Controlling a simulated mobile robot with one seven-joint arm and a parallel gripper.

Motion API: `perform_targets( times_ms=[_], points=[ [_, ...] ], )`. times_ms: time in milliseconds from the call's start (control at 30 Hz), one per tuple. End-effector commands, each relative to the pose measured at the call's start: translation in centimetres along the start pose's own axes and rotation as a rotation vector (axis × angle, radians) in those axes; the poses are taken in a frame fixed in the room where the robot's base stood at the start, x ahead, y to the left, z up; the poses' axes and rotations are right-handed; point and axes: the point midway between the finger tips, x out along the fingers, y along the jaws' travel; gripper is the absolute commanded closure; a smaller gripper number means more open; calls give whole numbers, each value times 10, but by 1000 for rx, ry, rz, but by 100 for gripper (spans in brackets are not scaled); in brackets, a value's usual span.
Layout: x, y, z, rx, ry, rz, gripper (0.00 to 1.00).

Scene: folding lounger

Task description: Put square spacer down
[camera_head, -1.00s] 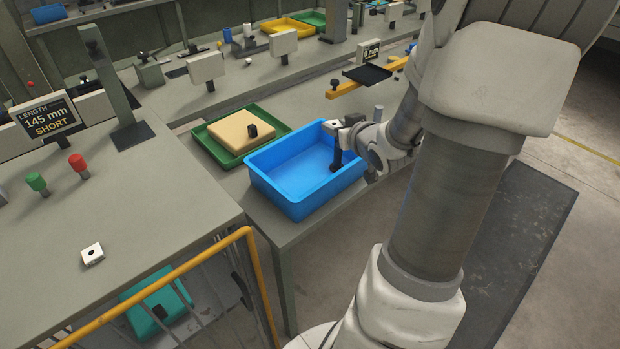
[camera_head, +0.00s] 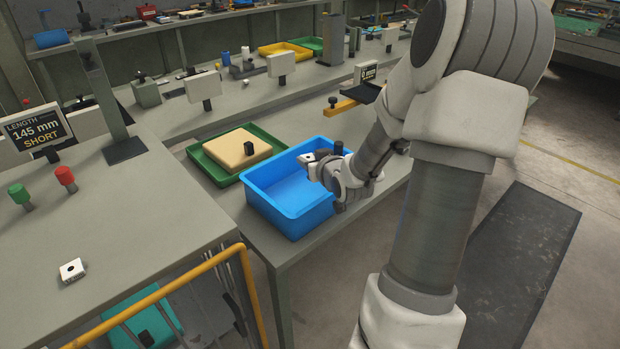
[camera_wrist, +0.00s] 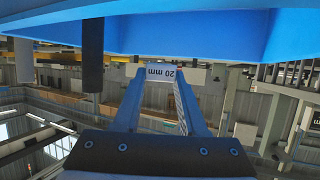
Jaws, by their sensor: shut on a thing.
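My gripper (camera_wrist: 160,78) is shut on a white square spacer (camera_wrist: 160,72), whose face reads "20 mm" upside down in the wrist view. In the head view my gripper (camera_head: 322,160) is at the right side of the blue bin (camera_head: 268,214), with the pale spacer (camera_head: 316,155) at its tip. It looks to be around the height of the bin's rim; the exact gap is hard to tell. A similar white square block (camera_head: 73,270) with a dark hole lies on the left table, apart from my gripper.
A green tray (camera_head: 205,168) with a tan block (camera_head: 236,150) stands behind the bin. A sign (camera_head: 35,131) reads "LENGTH 145 mm SHORT". Green (camera_head: 20,194) and red (camera_head: 66,176) buttons stand on the left table. A yellow rail (camera_head: 222,254) edges that table, whose front is mostly clear.

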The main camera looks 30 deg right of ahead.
Motion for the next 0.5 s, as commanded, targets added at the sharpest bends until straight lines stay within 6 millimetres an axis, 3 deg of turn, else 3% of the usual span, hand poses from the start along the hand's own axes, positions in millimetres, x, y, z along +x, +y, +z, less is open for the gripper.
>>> perform_targets(
  times_ms=[133, 333, 500],
  points=[
    [5, -1, 8, 3, -1, 1, 100],
    [16, -1, 36, 4, -3, 1, 100],
    [17, -1, 37, 0, 1, 2, 100]
  ],
)
